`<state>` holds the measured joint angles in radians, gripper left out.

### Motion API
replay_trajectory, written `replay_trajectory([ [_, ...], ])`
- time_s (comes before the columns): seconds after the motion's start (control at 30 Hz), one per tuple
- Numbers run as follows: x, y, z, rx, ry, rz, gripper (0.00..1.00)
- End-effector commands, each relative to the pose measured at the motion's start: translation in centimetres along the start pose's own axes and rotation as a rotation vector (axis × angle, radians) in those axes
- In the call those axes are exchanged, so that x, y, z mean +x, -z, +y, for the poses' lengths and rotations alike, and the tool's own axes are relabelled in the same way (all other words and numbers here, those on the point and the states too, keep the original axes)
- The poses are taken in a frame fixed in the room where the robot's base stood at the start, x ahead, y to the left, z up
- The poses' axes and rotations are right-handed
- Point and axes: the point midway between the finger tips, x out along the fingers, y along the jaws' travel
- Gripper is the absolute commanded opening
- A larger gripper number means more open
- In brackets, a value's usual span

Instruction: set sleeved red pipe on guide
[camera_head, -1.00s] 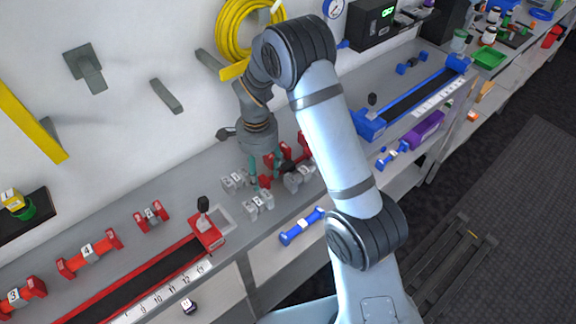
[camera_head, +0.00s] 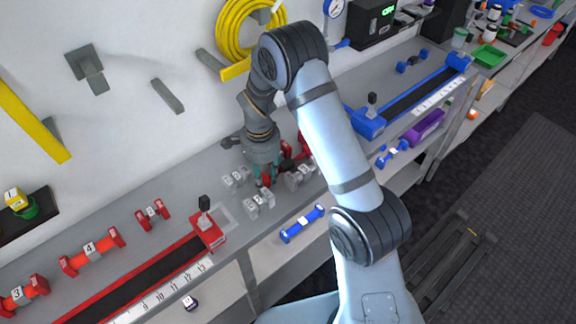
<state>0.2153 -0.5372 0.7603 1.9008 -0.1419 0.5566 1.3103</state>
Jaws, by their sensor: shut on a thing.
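My gripper (camera_head: 265,176) points down at the far bench, its teal fingers shut on a red piece (camera_head: 266,182), apparently the red pipe. The fingers and wrist hide most of it, so I cannot tell how its sleeve sits. More red (camera_head: 303,146) shows just right of the wrist. The red guide (camera_head: 150,282) is a long rail with a dark bed and a white number scale, at lower left.
Pale clear sleeve-like pieces (camera_head: 258,202) stand around the gripper. Red pipes numbered 3 (camera_head: 22,294) and 4 (camera_head: 91,250) lie behind the guide. A blue guide (camera_head: 410,97) stands at right.

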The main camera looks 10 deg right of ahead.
Motion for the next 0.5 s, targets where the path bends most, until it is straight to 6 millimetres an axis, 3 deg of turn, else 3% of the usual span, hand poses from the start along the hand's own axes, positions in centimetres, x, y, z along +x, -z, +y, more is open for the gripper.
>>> replay_trajectory([
  [0.33,0.0,-0.02,0.0,-0.001,0.0,0.0,0.01],
  [0.5,-0.02,-0.02,-0.02,-0.001,0.0,0.0,0.0],
])
